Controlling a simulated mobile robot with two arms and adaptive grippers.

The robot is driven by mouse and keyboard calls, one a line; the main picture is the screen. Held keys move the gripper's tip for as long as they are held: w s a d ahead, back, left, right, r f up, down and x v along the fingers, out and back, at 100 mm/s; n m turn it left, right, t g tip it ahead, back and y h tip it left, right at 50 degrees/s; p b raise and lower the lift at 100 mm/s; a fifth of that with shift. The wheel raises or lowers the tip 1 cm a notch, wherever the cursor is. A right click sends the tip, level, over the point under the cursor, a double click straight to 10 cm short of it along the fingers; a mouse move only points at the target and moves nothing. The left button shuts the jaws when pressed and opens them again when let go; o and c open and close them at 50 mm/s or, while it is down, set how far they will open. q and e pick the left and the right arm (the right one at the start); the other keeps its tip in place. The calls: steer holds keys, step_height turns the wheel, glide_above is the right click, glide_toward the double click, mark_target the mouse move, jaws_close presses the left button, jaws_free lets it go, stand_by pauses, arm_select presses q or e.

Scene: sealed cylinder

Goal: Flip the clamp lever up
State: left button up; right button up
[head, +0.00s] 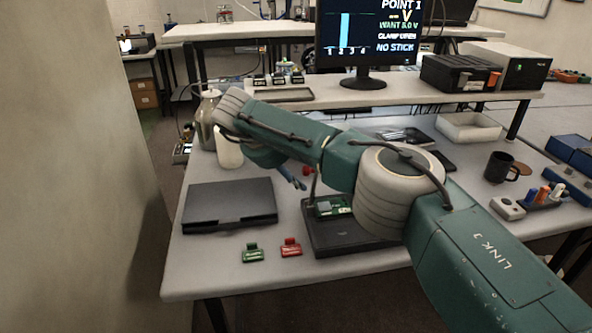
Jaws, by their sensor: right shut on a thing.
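My right arm reaches in from the right and crosses over the black fixture (330,241), which holds a green circuit board (331,207). My right gripper (298,183) is at the far left corner of the fixture, fingers pointing down, partly hidden by my wrist. It is shut, seemingly on the clamp lever, whose red part (306,171) shows just beside the fingers. The lever's angle and the grip itself are too small and covered to tell. The monitor (367,34) shows a clamp line that seems to read "CLAMP OPEN", and "NO STICK". My left gripper is not in view.
A closed black case (230,204) lies left of the fixture. A green tag (252,253) and a red tag (290,247) lie in front. A dark mug (498,167) is at right.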

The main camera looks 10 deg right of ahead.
steer(key=shift+s+f, duration=0.25)
steer(key=shift+f, duration=0.15)
steer(key=v, duration=1.2)
steer(key=shift+w+r, duration=0.3)
steer(key=shift+r, duration=0.05)
steer(key=shift+s+r, duration=0.1)
